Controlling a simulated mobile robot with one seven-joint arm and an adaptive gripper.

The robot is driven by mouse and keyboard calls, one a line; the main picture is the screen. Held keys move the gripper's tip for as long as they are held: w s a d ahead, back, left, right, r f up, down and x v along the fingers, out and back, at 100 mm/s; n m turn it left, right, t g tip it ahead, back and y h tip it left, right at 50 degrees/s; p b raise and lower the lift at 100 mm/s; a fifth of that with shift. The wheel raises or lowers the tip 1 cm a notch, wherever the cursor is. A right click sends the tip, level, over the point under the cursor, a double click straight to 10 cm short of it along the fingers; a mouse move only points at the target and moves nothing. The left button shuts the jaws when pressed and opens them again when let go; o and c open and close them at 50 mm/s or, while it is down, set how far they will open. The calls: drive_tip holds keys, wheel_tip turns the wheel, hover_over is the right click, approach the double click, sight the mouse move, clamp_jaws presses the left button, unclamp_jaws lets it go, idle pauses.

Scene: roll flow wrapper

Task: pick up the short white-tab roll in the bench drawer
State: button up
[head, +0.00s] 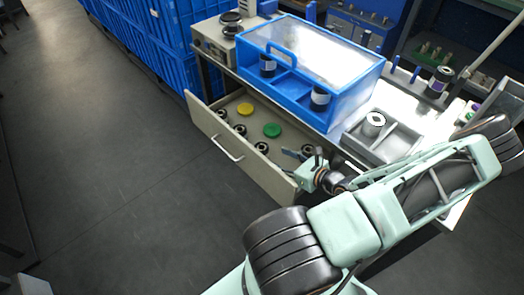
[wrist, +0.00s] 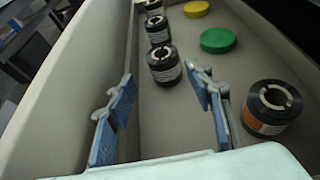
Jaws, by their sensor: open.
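The bench drawer (head: 218,128) is pulled open. Inside, several short dark rolls with pale cores stand upright. In the wrist view a row runs along the left wall: a near roll (wrist: 164,66), a middle roll (wrist: 157,31) and a far roll (wrist: 153,7), each with a whitish label. A separate roll (wrist: 271,108) at the right has an orange patch on its label. I cannot tell for certain which has the white tab. My gripper (head: 304,160) is open and empty at the drawer's near end. In the wrist view its blue-padded fingers (wrist: 163,103) frame bare floor before the near roll.
The drawer's walls (wrist: 85,60) stand close around my gripper. A blue case with a clear lid (head: 310,62) and a grey tray (head: 390,147) sit on the bench above.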

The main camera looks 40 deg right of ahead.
sight(266, 152)
drive_tip(key=b+x, duration=0.1)
drive_tip(key=x, duration=0.4)
drive_tip(key=shift+w+f, duration=0.2)
drive_tip(key=shift+w, duration=0.05)
drive_tip(key=x, duration=0.2)
drive_tip(key=b+x, duration=0.1)
drive_tip(key=x, duration=0.1)
drive_tip(key=shift+d+f, duration=0.15)
drive_tip(key=shift+f, duration=0.15)
drive_tip(key=shift+w+f, duration=0.15)
drive_tip(key=shift+w, duration=0.35)
drive_tip(key=c, duration=1)
drive_tip(key=shift+c, duration=0.2)
